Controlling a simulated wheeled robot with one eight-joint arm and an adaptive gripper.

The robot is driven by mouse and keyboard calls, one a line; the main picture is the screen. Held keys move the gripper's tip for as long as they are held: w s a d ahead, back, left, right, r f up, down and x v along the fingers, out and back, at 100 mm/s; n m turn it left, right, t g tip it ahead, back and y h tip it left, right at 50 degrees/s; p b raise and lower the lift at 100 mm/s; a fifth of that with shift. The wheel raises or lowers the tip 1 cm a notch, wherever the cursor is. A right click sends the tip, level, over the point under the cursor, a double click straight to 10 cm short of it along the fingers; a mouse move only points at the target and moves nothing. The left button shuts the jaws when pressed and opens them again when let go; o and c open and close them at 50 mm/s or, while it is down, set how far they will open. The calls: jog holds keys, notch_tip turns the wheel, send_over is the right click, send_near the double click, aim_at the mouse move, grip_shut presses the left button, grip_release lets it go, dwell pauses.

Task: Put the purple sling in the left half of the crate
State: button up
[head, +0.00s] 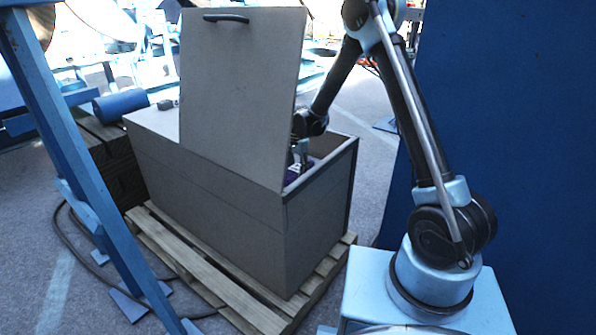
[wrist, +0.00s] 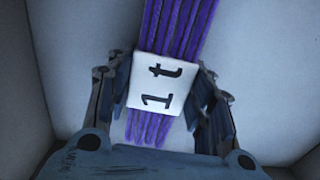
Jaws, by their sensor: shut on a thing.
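The purple sling (wrist: 183,28) is a bundle of purple strands with a white tag marked "1t" around it. In the wrist view my gripper (wrist: 163,88) has a finger on each side of the tag and is shut on the sling. In the head view my gripper (head: 301,152) reaches down into the open right half of the grey crate (head: 215,205). A little purple of the sling (head: 291,177) shows inside, mostly hidden by the raised lid (head: 240,90) and front wall. The left half's top (head: 155,120) looks covered.
The crate stands on a wooden pallet (head: 205,268). A blue slanted frame (head: 75,150) stands in front at left, with a cable (head: 75,235) on the floor. A blue roller (head: 120,105) lies behind the left end. A blue panel (head: 500,130) blocks the right.

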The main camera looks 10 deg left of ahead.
aim_at(298, 167)
jog(key=o, duration=1.3)
notch_tip(298, 167, up, 12)
jog(key=shift+d+r, duration=0.1)
jog(key=shift+r, duration=0.05)
jog(key=shift+n+t, duration=0.3)
jog(key=shift+n, duration=0.2)
jog(key=d+r, duration=0.3)
jog(key=d, duration=0.2)
jog(key=s+d+r, duration=0.1)
jog(key=d+r, duration=0.2)
jog(key=d, duration=0.2)
jog(key=s+d+r, duration=0.1)
jog(key=d+r, duration=0.2)
jog(key=d, duration=0.2)
jog(key=shift+s+d, duration=0.25)
jog(key=shift+d, duration=0.1)
jog(key=s+d+r+n, duration=0.1)
jog(key=s+d+r, duration=0.1)
jog(key=s+d, duration=0.35)
jog(key=s+d+r, duration=0.2)
jog(key=d, duration=0.6)
jog(key=shift+s+d+f+n+t, duration=0.35)
jog(key=shift+s+d+f, duration=0.95)
jog(key=shift+s+d, duration=1.8)
jog(key=shift+s+d+f+n+t, duration=0.2)
jog(key=shift+s+d+f+n, duration=0.3)
jog(key=shift+s+d+f, duration=1.75)
jog(key=shift+s+d+f+n+t, duration=0.35)
jog(key=shift+s+d, duration=2.45)
jog(key=shift+s, duration=2.4)
